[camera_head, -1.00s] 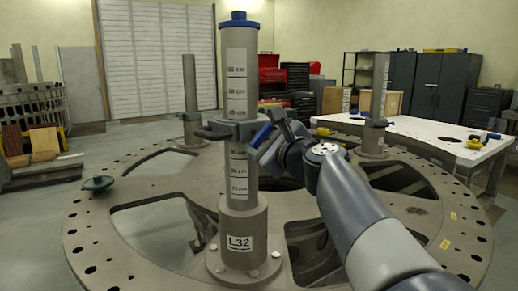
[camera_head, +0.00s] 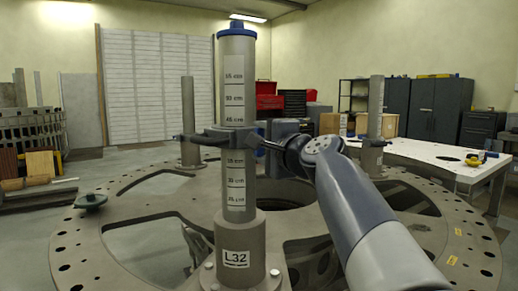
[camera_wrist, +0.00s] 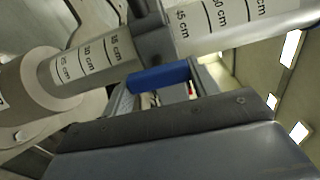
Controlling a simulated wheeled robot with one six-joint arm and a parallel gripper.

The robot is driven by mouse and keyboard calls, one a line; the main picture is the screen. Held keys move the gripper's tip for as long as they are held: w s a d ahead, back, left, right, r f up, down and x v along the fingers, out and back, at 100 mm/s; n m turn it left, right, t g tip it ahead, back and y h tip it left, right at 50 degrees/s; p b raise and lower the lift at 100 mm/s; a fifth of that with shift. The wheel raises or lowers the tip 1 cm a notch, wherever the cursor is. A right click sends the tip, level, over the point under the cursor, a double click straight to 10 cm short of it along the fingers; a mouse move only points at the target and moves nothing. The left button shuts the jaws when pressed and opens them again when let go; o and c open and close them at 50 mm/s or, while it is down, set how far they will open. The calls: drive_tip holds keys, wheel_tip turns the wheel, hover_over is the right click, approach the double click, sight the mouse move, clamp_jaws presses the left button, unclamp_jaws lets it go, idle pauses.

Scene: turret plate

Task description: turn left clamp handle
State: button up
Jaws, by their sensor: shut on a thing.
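The upright grey post marked L32 (camera_head: 235,192) has a blue cap and a centimetre scale. A dark clamp collar (camera_head: 217,133) grips it partway up, with an arm sticking out to the left. The clamp's blue handle (camera_wrist: 160,76) shows in the wrist view, beside the post and joined to the dark collar. My gripper (camera_head: 276,144) is just right of the post at collar height, reaching in from the lower right. In the wrist view its fingers (camera_wrist: 160,86) are shut on the blue handle. In the head view the handle is mostly hidden by the gripper.
The post stands on a large round turret plate (camera_head: 140,210) with holes and cut-outs. Other posts stand at the back left (camera_head: 188,115) and back right (camera_head: 375,110). A white-topped table (camera_head: 425,152) is at right.

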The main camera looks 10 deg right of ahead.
drive_tip(key=shift+n, duration=0.3)
drive_tip(key=o, duration=1)
drive_tip(key=b+v, duration=0.1)
drive_tip(key=v, duration=0.9)
drive_tip(key=shift+s+b, duration=0.3)
drive_tip(key=shift+s, duration=0.1)
drive_tip(key=shift+w, duration=0.15)
drive_tip(key=p+x, duration=0.1)
drive_tip(key=x, duration=0.9)
drive_tip(key=shift+w, duration=0.25)
